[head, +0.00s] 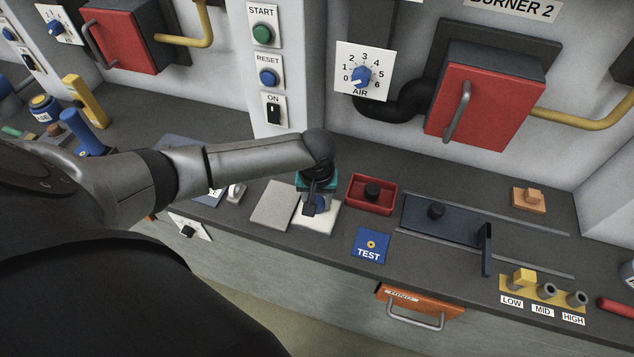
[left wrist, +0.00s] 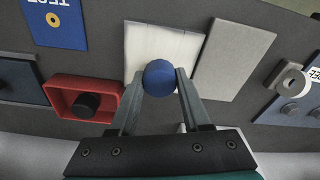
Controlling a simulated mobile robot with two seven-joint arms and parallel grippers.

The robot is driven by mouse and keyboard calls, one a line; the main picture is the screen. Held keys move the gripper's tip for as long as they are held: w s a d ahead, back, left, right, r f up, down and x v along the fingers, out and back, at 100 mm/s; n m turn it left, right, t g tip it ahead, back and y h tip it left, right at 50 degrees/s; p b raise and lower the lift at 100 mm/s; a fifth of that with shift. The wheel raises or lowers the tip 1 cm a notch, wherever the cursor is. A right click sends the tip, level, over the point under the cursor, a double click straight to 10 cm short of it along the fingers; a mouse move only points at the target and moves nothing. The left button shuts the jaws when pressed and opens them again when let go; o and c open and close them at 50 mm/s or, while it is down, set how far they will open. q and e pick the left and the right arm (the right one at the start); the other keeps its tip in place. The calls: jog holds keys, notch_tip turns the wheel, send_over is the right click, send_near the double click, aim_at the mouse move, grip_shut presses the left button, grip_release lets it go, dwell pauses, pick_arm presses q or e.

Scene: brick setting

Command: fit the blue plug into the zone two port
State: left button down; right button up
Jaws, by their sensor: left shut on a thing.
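My left gripper (head: 318,206) is over a white square plate (head: 322,222). In the left wrist view its fingertips (left wrist: 160,80) are shut on a blue round-ended piece, which looks like the blue plug (left wrist: 159,77). The plug hides part of the white plate (left wrist: 142,50). In the head view the gripper mostly hides it, and I cannot tell whether it touches the plate. No zone two marking is readable. A blue panel with dark round spots (left wrist: 296,108) and a light ring-shaped fitting (left wrist: 291,82) are at the wrist view's right. My right gripper is not in view.
A grey plate (head: 272,205) lies left of the white one. A red tray with a black knob (head: 371,208) and a dark slider block (head: 440,225) are to the right. A blue TEST plate (head: 371,246) is in front. A LOW/MID/HIGH stand (head: 537,301) is far right.

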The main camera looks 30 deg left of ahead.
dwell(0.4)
pick_arm(q)
jog(key=shift+p, duration=0.5)
jog(key=shift+p, duration=0.4)
jog(key=shift+f, duration=0.25)
dwell(0.4)
jog(key=shift+f+b, duration=0.5)
jog(key=shift+f, duration=0.1)
jog(key=shift+r+p, duration=0.85)
jog(key=shift+p, duration=0.3)
